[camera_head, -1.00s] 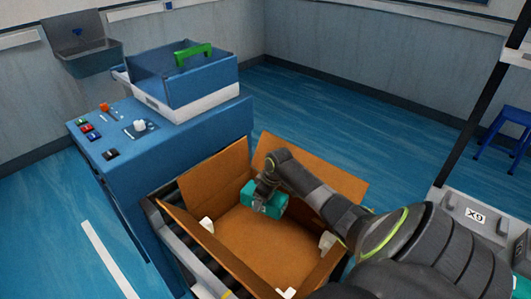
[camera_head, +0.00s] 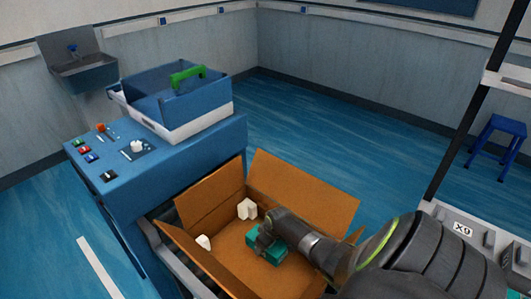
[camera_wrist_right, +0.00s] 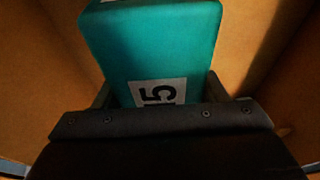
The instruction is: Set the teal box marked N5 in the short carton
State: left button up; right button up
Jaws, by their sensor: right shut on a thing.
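The teal box (camera_head: 267,247) is inside the open brown carton (camera_head: 213,222), low between its walls. My right gripper (camera_head: 263,238) reaches down into the carton and is shut on the box. In the right wrist view the teal box (camera_wrist_right: 150,45) fills the upper middle between the two fingers, with a white label partly showing a "5"; the rest of the label is hidden by the gripper. I cannot tell whether the box touches the carton floor. My left gripper is not in view.
White pieces stand inside the carton, one at the back (camera_head: 247,208) and one at the left (camera_head: 204,242). The carton's flaps stand open. A blue machine (camera_head: 150,170) with buttons is on the left. A grey bin marked X9 (camera_head: 450,215) is at the right.

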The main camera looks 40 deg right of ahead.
jog(key=shift+f+b, duration=0.5)
jog(key=shift+f, duration=1.3)
jog(key=o, duration=0.7)
jog(key=shift+f, duration=0.2)
jog(key=o, duration=0.5)
jog(key=shift+r, duration=0.2)
